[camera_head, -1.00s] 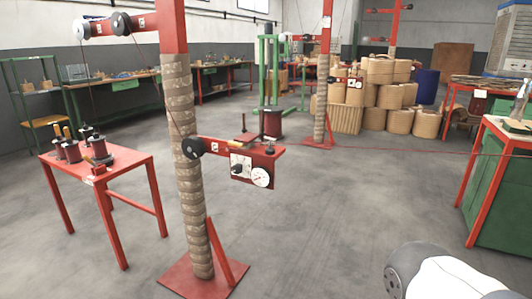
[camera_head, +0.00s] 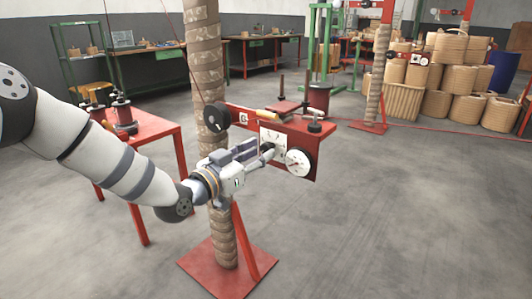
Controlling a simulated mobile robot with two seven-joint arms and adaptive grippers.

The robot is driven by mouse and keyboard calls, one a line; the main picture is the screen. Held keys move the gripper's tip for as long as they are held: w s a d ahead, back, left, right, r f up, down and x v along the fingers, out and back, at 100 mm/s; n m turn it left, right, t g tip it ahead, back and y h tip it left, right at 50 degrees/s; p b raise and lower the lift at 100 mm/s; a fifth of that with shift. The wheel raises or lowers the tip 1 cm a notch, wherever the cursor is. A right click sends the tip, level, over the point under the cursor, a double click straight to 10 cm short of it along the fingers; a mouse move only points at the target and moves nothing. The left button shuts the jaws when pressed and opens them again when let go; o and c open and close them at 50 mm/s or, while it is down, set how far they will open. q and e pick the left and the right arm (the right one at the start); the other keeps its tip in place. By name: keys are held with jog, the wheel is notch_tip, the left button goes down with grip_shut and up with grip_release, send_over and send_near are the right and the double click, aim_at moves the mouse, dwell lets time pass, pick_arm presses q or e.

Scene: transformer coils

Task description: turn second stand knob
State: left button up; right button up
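The nearest stand has a wrapped brown column (camera_head: 205,70) on a red base plate. Its red arm panel (camera_head: 318,140) carries a white plate (camera_head: 275,135) and a round white dial gauge (camera_head: 298,162). My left gripper (camera_head: 266,152) reaches in from the left, past the column, with its fingertips at the lower part of the white plate. The knob on that plate is mostly hidden by the fingertips. I cannot tell whether they touch it or how far apart they are. A farther similar stand (camera_head: 375,80) stands at the back right. My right gripper is not in view.
A red table (camera_head: 150,127) with dark coils stands left, partly behind my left arm. A black wheel (camera_head: 216,116) sits beside the column. Large wound coils (camera_head: 455,80) are stacked at the back right. The floor at the right is clear.

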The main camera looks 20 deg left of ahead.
pick_arm(q)
jog(key=shift+x, duration=1.25)
grip_shut()
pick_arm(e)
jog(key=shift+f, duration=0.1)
pick_arm(q)
jog(key=m+p, duration=0.2)
jog(key=m, duration=0.2)
jog(key=shift+d+r+m, duration=0.1)
jog(key=shift+r+m, duration=0.05)
jog(key=shift+m, duration=0.15)
jog(key=m+p, duration=0.1)
jog(key=m, duration=0.2)
jog(key=shift+p, duration=0.35)
jog(key=shift+f+m+p, duration=0.25)
jog(key=shift+m+p, duration=0.05)
jog(key=shift+m, duration=0.7)
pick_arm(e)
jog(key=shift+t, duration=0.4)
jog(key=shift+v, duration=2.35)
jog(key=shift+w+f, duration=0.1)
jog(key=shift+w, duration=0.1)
